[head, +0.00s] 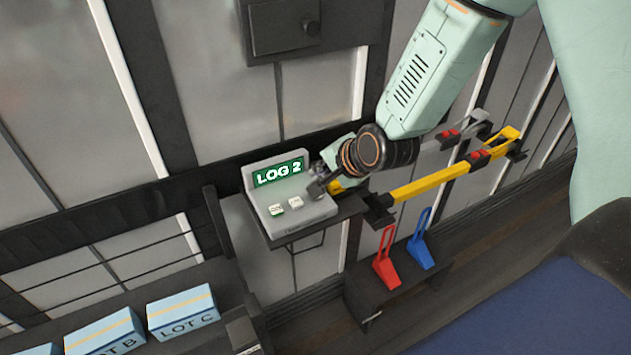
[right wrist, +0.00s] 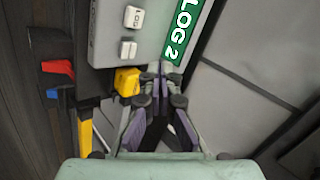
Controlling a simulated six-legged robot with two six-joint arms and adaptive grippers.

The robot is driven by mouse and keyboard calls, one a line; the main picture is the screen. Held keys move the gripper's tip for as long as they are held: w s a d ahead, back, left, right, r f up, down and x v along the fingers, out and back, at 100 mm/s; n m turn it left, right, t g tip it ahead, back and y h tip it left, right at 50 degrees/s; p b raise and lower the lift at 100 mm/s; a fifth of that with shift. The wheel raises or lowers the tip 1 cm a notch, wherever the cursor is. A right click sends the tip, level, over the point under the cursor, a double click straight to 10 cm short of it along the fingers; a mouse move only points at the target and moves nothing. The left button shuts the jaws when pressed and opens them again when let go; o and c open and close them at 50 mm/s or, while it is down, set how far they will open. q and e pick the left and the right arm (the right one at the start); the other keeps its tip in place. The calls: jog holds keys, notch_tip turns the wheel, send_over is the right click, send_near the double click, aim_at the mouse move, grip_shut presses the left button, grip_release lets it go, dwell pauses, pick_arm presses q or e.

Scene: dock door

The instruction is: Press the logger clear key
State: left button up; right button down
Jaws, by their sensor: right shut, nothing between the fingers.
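The logger (head: 290,222) is a light grey sloped console on a small dark wall shelf (head: 287,240). Its green display (head: 278,172) reads LOG 2. Two pale keys sit on its face: a left key (head: 276,209) and a right key (head: 295,202). My right gripper (head: 316,186) is shut and empty at the logger's right side, close to the right key. Its fingertips (right wrist: 158,72) appear apart from that key. My left gripper is not in view.
A yellow block (right wrist: 127,81) is beside the logger. A yellow bar (head: 430,184) runs right of the shelf. Red (head: 386,262) and blue (head: 421,242) wedges stand below. Boxes marked LOT B (head: 105,332) and LOT C (head: 183,311) lie lower left.

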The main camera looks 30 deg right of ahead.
jog(key=shift+w+d+r+m, duration=0.15)
jog(key=shift+w+r+m, duration=0.35)
jog(key=shift+m, duration=1.25)
jog(key=shift+w+d+r+m, duration=0.1)
jog(key=shift+w+r+m, duration=0.35)
jog(key=shift+m, duration=1.35)
jog(key=shift+w+d+r+m, duration=0.15)
jog(key=shift+w+r+m, duration=0.35)
jog(key=shift+m, duration=1.25)
jog(key=shift+f, duration=0.1)
notch_tip(320, 180, down, 8)
jog(key=b, duration=0.5)
jog(key=shift+b, duration=0.35)
jog(key=shift+s+f+b, duration=0.1)
jog(key=shift+f+b, duration=0.2)
jog(key=shift+b, duration=0.05)
jog(key=shift+f, duration=0.15)
jog(key=shift+f+b, duration=0.3)
jog(key=shift+b, duration=0.1)
